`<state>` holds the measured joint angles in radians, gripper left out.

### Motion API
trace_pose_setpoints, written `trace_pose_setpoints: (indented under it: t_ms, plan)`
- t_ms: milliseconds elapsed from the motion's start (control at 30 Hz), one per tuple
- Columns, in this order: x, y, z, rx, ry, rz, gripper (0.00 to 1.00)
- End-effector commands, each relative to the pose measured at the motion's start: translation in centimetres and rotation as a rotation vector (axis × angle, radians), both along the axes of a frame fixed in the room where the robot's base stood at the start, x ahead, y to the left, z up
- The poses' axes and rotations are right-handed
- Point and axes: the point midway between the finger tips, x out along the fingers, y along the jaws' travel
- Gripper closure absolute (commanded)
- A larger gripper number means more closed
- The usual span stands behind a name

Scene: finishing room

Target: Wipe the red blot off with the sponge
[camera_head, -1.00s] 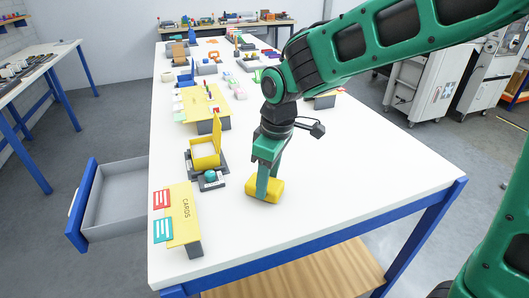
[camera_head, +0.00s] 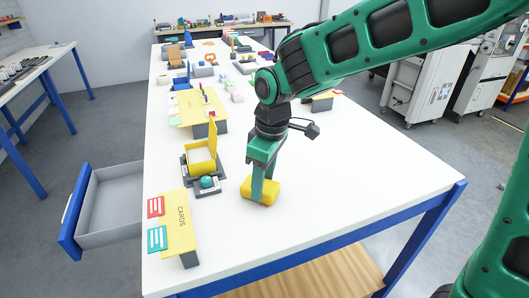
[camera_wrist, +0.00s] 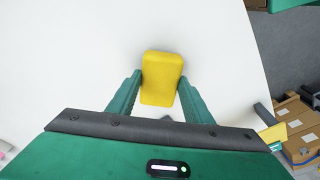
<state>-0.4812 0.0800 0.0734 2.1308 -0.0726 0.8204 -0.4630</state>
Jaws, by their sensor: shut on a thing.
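The yellow sponge (camera_head: 262,191) is between the fingers of my gripper (camera_head: 264,184), low at the white table top near its front edge. I cannot tell whether it touches the table. In the wrist view the sponge (camera_wrist: 161,78) sits between the two green fingertips of my gripper (camera_wrist: 160,88), which are shut on its sides.
Left of the sponge are a yellow open box (camera_head: 201,156) with a teal ball (camera_head: 207,182) in front, and a yellow CARDS stand (camera_head: 180,222). An open grey drawer (camera_head: 112,205) juts out left. Many items fill the table's far part. The table's right side is clear.

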Motion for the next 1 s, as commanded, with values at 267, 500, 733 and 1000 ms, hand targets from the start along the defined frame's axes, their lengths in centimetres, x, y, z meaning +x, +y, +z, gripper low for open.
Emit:
trace_pose_setpoints:
  t_ms: [267, 500, 733, 1000]
  plan:
    - [0.3, -0.8, 3.5, 0.003, -0.006, -0.013, 0.79]
    - [0.3, -0.9, 5.7, 0.004, -0.006, -0.015, 0.79]
    - [0.3, -1.0, 7.3, 0.003, -0.005, -0.016, 0.79]
    - [0.3, -0.9, 7.6, 0.002, -0.005, -0.016, 0.79]
